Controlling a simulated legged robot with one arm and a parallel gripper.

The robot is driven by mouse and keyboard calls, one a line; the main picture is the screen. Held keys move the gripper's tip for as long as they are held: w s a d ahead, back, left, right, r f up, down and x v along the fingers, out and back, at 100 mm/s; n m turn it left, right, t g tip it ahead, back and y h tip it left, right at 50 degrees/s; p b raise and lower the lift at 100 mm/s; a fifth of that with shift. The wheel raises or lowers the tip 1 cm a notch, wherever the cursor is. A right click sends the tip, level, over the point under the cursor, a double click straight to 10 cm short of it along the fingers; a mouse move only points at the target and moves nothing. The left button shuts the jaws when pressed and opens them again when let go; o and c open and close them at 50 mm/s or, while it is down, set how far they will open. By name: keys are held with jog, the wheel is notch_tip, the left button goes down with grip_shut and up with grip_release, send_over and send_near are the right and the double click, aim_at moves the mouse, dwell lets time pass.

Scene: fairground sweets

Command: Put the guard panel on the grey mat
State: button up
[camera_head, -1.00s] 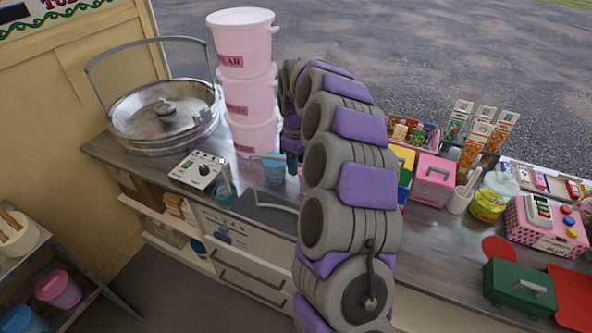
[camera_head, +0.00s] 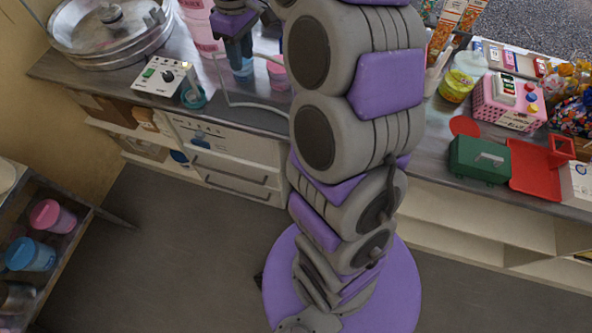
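A clear panel with a thin pale grey frame (camera_head: 229,104), which looks like the guard panel, stands on the metal counter just right of the control box. Its right part is hidden behind my arm. My gripper (camera_head: 238,62) points down above and behind the frame, close to its upper part. I cannot tell whether it touches the panel, and the spread of its fingers is unclear. I cannot make out the grey mat for certain; the darker counter area by the frame is partly covered by my arm.
A white control box (camera_head: 160,76), a teal ring (camera_head: 194,97), a blue cup (camera_head: 243,66) and pink tubs (camera_head: 203,30) crowd the counter. A large metal pan (camera_head: 105,22) stands at left. A green toolbox (camera_head: 479,160) and red tray (camera_head: 536,170) lie right of my arm.

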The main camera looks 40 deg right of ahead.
jog(key=s+a+m, duration=0.1)
jog(key=s+a, duration=0.2)
jog(key=s, duration=0.4)
jog(key=s+a+m, duration=0.1)
jog(key=s+a, duration=0.3)
jog(key=s, duration=0.3)
jog(key=s+f+m, duration=0.2)
jog(key=s, duration=0.7)
jog(key=s+f+m+g, duration=0.1)
jog(key=s+f+m, duration=0.1)
jog(key=s, duration=0.7)
jog(key=shift+s+a+f+g+h, duration=0.15)
jog(key=shift+a+f+g+h, duration=0.15)
jog(key=shift+a, duration=0.1)
jog(key=shift+a, duration=0.1)
